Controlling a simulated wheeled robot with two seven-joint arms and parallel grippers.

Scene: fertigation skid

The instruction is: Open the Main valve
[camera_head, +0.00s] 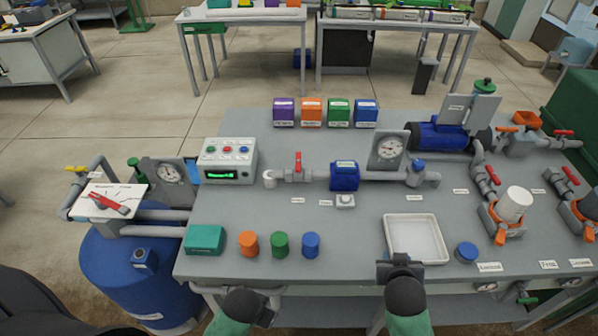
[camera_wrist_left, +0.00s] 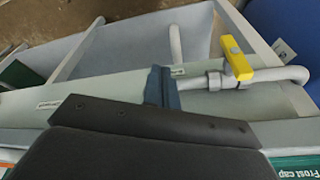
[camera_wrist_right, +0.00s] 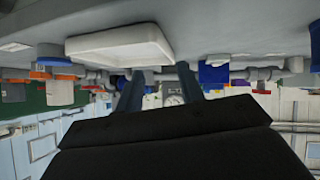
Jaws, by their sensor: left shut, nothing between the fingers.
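No label reading Main is legible, so I cannot tell which valve is the Main valve. A red-handled valve (camera_head: 298,161) sits on the bench pipe, its handle upright. A yellow-handled valve (camera_head: 76,169) is on the pipe at far left. A red lever (camera_head: 112,204) lies across a white plate over the blue tank. The left wrist view shows a yellow handle (camera_wrist_left: 237,60) on a pipe, right of my left gripper (camera_wrist_left: 161,84), which is shut, empty and apart from it. My right gripper (camera_wrist_right: 158,90) is open and empty, at the front of the white tray (camera_head: 390,238).
The grey bench (camera_head: 340,225) carries a control box (camera_head: 228,160), a teal box (camera_head: 205,240), several coloured caps and a blue pump body (camera_head: 344,176). More red-handled valves (camera_head: 570,175) stand at right. The blue tank (camera_head: 125,265) stands left of the bench.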

